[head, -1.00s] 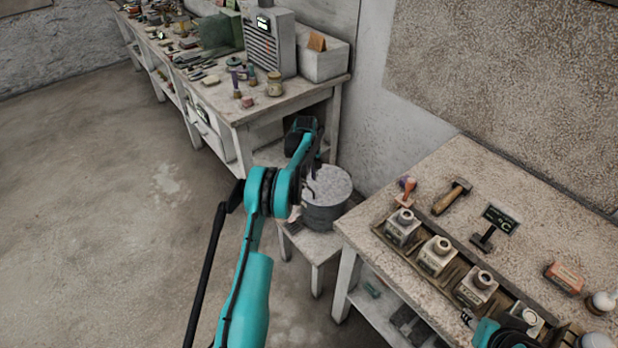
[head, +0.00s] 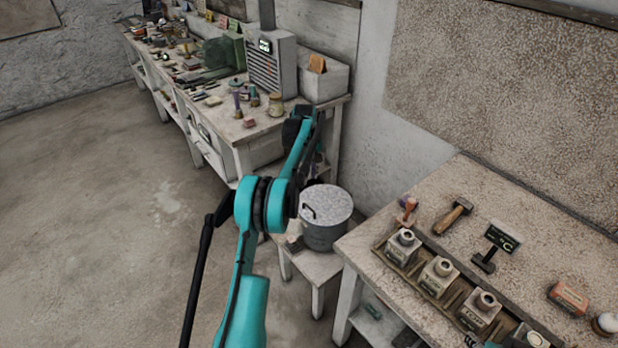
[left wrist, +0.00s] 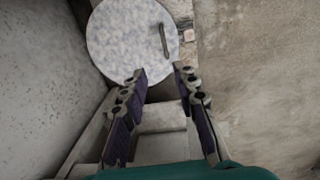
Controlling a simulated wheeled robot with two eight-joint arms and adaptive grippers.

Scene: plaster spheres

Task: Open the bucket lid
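The bucket (head: 325,232) is a grey round container standing on a low stool, with its lid (head: 335,198) lying on top. The pale, speckled lid also shows in the left wrist view (left wrist: 118,42). A dark bar handle (head: 308,211) stands near the lid's edge; it also shows in the left wrist view (left wrist: 164,41). My left gripper (left wrist: 161,72) is open and empty, its fingers pointing toward the lid, apart from the handle. In the head view it is mostly hidden behind my left arm. My right gripper is not in view.
The low stool (head: 318,268) stands between a cluttered workbench (head: 232,128) behind and a right-hand table (head: 375,248) with several bottles (head: 403,247). A wall is close behind the bucket. The floor (head: 110,230) at left is clear.

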